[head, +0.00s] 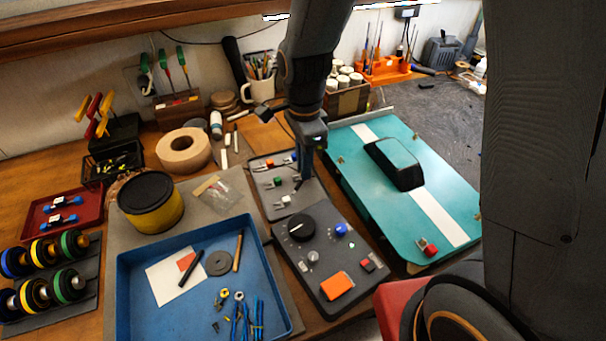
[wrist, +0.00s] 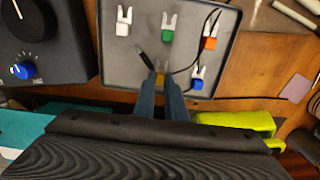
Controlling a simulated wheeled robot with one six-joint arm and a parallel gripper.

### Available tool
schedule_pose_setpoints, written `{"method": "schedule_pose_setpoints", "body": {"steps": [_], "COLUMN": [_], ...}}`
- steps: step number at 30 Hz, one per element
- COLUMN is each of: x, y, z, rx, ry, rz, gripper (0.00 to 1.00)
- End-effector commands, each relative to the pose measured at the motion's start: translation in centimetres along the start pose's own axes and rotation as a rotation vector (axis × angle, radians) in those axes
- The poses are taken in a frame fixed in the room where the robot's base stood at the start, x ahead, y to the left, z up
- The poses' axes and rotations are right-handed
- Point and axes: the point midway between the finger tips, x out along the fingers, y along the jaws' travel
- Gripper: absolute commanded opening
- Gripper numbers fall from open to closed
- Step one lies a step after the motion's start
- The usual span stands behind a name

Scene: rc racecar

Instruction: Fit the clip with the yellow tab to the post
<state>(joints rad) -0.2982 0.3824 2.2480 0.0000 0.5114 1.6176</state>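The clip with the yellow tab (wrist: 161,79) lies on the grey tray (wrist: 225,75), its tab between the fingertips of my gripper (wrist: 160,88). I cannot tell whether the fingers press on the tab or only stand beside it. In the head view my gripper (head: 307,174) points down over the right part of this tray and hides the yellow tab. The teal car body (head: 365,185) lies to the right, with small brass-coloured posts near its edges, one at its left edge (head: 341,160). A clip with a red tab (head: 430,250) is at its near corner.
Clips with white (wrist: 122,29), green (wrist: 168,35), orange (wrist: 209,43) and blue (wrist: 197,85) tabs lie on the same tray. A dark cable crosses the tray. A dark control box (head: 315,265) with a knob stands nearer. A blue tray (head: 135,275) is at the left.

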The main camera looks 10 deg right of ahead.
Motion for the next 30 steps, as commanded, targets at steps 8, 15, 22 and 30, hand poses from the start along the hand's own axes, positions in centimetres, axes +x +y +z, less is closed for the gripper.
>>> {"method": "schedule_pose_setpoints", "body": {"steps": [8, 15, 22, 30], "x": [-0.2, -0.6, -0.9, -1.0], "y": [0.0, 0.0, 0.0, 0.0], "z": [0.0, 0.0, 0.0, 0.0], "rx": [0.000, 0.000, 0.000, 0.000], "ry": [0.000, 0.000, 0.000, 0.000], "rz": [0.000, -0.001, -0.001, 0.000], "gripper": [0.00, 0.00, 0.00, 0.00]}}
